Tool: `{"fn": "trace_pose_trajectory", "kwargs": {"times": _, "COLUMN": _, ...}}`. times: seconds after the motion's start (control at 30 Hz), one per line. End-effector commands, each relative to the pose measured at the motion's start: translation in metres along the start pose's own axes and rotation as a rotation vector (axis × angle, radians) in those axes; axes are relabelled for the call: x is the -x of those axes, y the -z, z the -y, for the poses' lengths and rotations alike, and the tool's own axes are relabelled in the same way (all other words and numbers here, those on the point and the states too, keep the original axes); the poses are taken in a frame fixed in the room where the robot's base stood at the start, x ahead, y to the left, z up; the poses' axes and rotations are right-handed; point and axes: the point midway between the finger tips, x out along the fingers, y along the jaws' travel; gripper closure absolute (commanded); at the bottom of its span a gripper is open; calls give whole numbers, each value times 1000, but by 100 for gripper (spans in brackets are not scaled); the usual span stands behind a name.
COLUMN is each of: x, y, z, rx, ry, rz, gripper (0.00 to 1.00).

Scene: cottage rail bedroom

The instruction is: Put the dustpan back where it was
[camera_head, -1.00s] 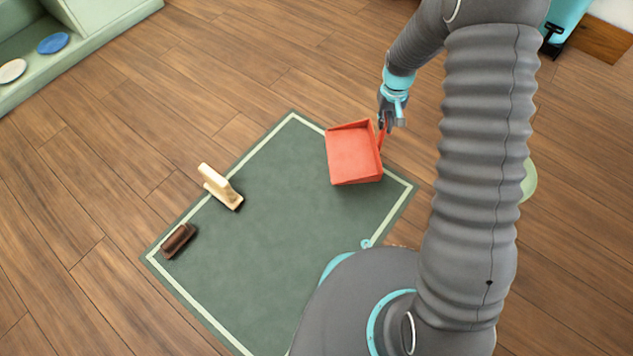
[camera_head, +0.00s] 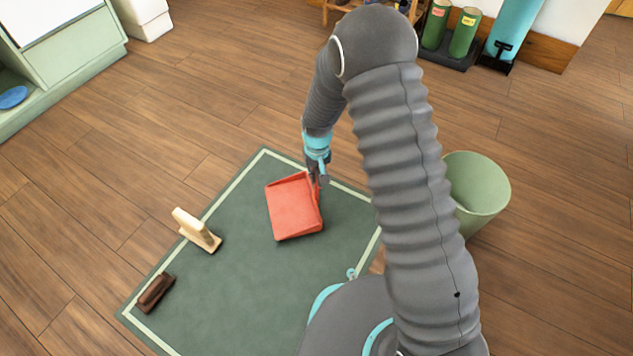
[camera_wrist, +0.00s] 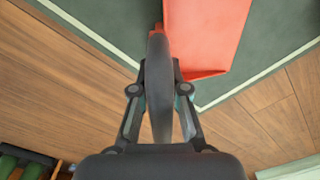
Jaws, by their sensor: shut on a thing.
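The red dustpan (camera_head: 295,207) is over the far part of the green mat (camera_head: 250,270) in the head view. My gripper (camera_head: 317,183) is at the dustpan's far right side, shut on its handle. In the wrist view the dustpan (camera_wrist: 207,35) extends away from my gripper (camera_wrist: 160,60), and the fingers hide most of the handle. I cannot tell whether the pan touches the mat or hangs just above it.
A cream block-like tool (camera_head: 197,230) and a brown brush (camera_head: 156,292) are at the mat's left edge. A pale green bin (camera_head: 478,190) stands right of my arm. Wooden floor (camera_head: 200,100) behind the mat is clear.

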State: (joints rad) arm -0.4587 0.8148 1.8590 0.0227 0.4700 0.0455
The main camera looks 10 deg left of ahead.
Motion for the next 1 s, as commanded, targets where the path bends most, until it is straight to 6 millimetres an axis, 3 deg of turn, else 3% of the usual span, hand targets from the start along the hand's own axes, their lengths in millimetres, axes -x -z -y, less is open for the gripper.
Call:
{"fn": "trace_pose_trajectory", "kwargs": {"times": 0.37, "x": -39, "y": -1, "z": 0, "rx": 0, "ry": 0, "rz": 2, "gripper": 100}}
{"fn": "trace_pose_trajectory", "kwargs": {"times": 0.77, "x": -44, "y": 0, "z": 0, "rx": 0, "ry": 0, "rz": 0, "gripper": 100}}
{"fn": "trace_pose_trajectory", "kwargs": {"times": 0.8, "x": -44, "y": 0, "z": 0, "rx": 0, "ry": 0, "rz": 0, "gripper": 84}}
{"fn": "trace_pose_trajectory", "kwargs": {"times": 0.9, "x": -43, "y": 0, "z": 0, "rx": 0, "ry": 0, "rz": 0, "gripper": 62}}
{"fn": "trace_pose_trajectory", "kwargs": {"times": 1.0, "x": -43, "y": 0, "z": 0, "rx": 0, "ry": 0, "rz": 0, "gripper": 62}}
